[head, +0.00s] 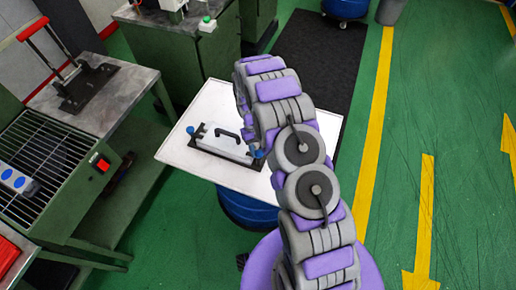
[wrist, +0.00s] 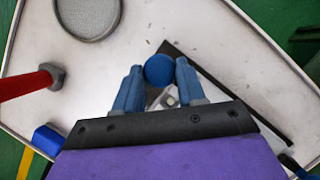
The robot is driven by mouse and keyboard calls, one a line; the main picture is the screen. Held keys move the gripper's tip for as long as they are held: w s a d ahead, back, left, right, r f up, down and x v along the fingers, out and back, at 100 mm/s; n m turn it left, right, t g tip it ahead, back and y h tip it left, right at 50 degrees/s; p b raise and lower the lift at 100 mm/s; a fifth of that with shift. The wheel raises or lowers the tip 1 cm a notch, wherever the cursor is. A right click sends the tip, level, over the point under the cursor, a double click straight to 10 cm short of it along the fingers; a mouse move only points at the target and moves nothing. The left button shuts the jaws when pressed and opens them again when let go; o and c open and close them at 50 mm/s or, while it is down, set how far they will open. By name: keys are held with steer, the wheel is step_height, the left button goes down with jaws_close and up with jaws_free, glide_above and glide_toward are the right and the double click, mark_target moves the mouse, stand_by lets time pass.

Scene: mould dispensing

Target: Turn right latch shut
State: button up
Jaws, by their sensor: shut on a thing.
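The mould (head: 222,138) is a pale metal block with a black handle on a dark base, lying on a white tabletop (head: 200,172). A blue knob (head: 190,130) shows at its left side. In the wrist view, the right latch's round blue knob (wrist: 159,70) sits between the tips of my gripper's (wrist: 158,80) two blue fingers, which are shut on it. A dark-edged plate (wrist: 220,90) lies beneath and to the right of the fingers.
In the wrist view a red rod (wrist: 28,84) with a grey end lies left of my gripper. A round grey dish (wrist: 88,14) is at the top left and a blue block (wrist: 47,140) at the lower left. A green workbench (head: 185,55) stands behind the table.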

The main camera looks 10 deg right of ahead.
stand_by(0.4)
steer(key=o, duration=1)
steer(key=shift+o, duration=0.2)
steer(key=p+v, duration=0.1)
steer(key=v, duration=1.6)
steer(key=shift+r, duration=0.2)
